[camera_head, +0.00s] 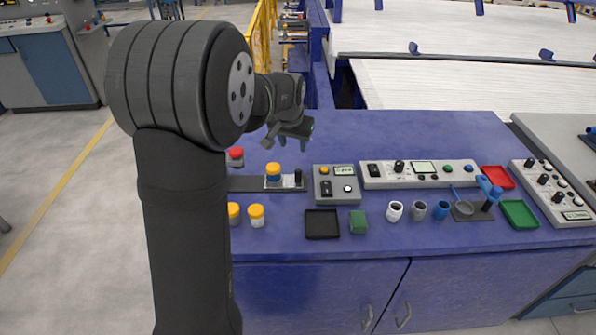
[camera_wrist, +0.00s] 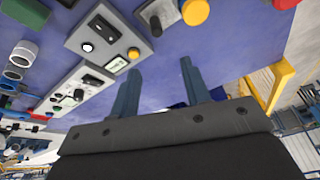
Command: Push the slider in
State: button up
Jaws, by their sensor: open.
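The slider (camera_head: 287,184) is a light plate with a black knob (camera_head: 298,177), at the right end of a dark rail (camera_head: 246,184). In the wrist view the black knob (camera_wrist: 155,26) and the yellow-orange top (camera_wrist: 195,12) show at the upper edge. My gripper (camera_head: 286,143) is open and empty, in the air above and behind the slider, apart from it. Its two fingers (camera_wrist: 160,66) are spread in the wrist view. My arm hides the rail's left end.
A grey control box (camera_head: 337,185) stands just right of the slider. A red-topped jar (camera_head: 236,156) stands behind the rail, and yellow-topped jars (camera_head: 256,215) stand in front. A long control panel (camera_head: 420,173) lies further right. The blue tabletop (camera_head: 400,130) is clear at the back.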

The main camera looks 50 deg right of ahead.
jog(key=n, duration=0.1)
send_near(298, 170)
jog(key=shift+n, duration=0.4)
jog(key=x, duration=1)
jog(key=shift+f, duration=0.2)
grip_shut()
